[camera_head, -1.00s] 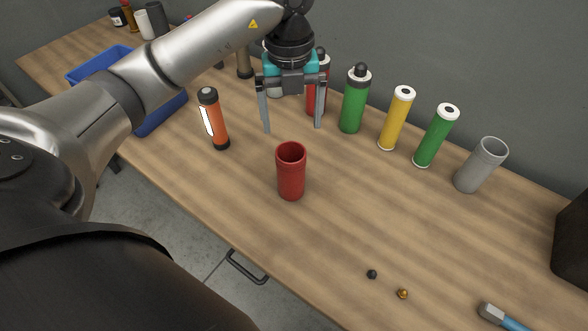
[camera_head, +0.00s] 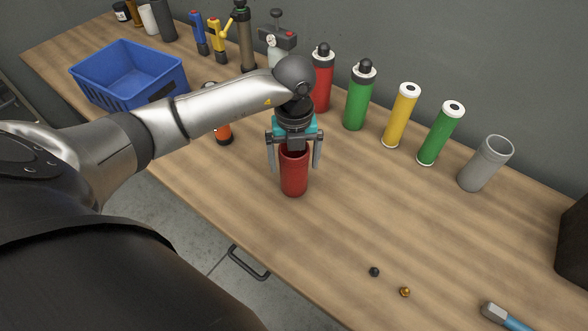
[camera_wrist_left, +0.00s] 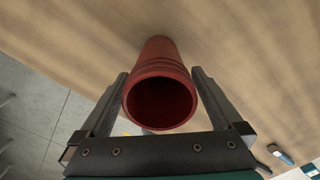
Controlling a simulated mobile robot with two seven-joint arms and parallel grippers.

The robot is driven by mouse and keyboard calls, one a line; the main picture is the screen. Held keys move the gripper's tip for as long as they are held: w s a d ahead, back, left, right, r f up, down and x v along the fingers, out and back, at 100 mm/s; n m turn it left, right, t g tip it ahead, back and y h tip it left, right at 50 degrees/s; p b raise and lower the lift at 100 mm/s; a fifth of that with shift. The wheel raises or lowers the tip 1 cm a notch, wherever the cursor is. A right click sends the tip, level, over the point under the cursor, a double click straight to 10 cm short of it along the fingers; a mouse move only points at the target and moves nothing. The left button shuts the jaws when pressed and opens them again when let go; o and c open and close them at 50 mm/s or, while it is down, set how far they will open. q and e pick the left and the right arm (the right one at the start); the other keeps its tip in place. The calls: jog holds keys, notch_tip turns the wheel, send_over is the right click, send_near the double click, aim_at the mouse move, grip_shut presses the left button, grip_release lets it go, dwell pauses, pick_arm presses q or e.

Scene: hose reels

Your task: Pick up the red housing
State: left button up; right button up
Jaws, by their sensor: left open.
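The red housing (camera_head: 294,178) is an open-topped red cylinder standing upright on the wooden table in the head view. My left gripper (camera_head: 295,170) is open and points down over it, with one finger on each side of its upper part. In the left wrist view the housing (camera_wrist_left: 160,92) shows its dark open mouth between the two fingers of the left gripper (camera_wrist_left: 160,88). A small gap shows beside at least the right finger. The housing's top rim is partly hidden by the gripper in the head view. My right gripper is not in view.
Behind stand a red bottle (camera_head: 322,80), a green bottle (camera_head: 360,98), a yellow cylinder (camera_head: 401,115), a green cylinder (camera_head: 441,134) and a grey cup (camera_head: 485,165). A blue crate (camera_head: 130,78) is at left.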

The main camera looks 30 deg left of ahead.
pick_arm(q)
jog(key=shift+f, duration=0.6)
jog(key=shift+r, duration=0.1)
jog(key=c, duration=1.5)
